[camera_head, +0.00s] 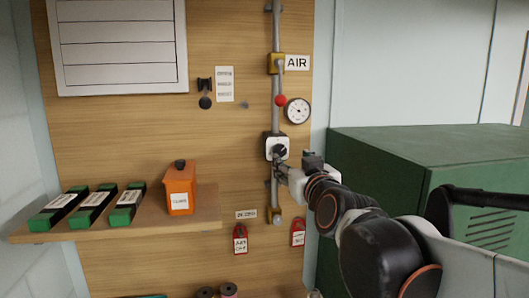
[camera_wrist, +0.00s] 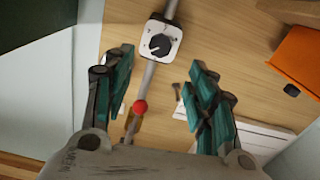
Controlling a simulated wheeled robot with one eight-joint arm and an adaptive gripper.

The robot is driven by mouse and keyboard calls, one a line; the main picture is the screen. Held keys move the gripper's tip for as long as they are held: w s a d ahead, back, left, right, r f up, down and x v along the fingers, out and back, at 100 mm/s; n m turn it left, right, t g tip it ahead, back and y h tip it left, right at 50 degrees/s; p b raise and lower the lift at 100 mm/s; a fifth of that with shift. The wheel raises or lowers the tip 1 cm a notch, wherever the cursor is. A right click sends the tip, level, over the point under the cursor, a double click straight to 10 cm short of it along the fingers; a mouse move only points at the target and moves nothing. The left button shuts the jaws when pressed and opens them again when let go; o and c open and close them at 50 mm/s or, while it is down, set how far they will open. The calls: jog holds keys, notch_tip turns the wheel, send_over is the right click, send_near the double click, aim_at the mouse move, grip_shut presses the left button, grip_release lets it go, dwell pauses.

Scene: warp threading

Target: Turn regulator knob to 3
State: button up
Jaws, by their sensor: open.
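The regulator is a white square dial plate with a black knob (camera_head: 280,151), on the vertical grey pipe of the wooden panel. In the wrist view the knob (camera_wrist: 160,45) is at the top centre, beyond my fingertips, with small marks around it that are too small to read. I cannot tell which mark it points to. My gripper (camera_wrist: 162,64) is open and empty, its teal-padded fingers spread on either side of the pipe in that view. In the head view my gripper (camera_head: 284,172) is just below the knob and partly overlaps the pipe.
A red ball (camera_head: 281,100) and a round gauge (camera_head: 298,111) are above the regulator. Red tags (camera_head: 240,238) hang below. A shelf (camera_head: 208,205) holds an orange container (camera_head: 180,188) and several green boxes. A green cabinet (camera_head: 440,150) stands close on the right.

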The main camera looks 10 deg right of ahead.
aim_at(280, 151)
jog(key=w+p, duration=0.1)
jog(key=w, duration=0.9)
jog(key=shift+w, duration=0.2)
jog(key=c, duration=1.1)
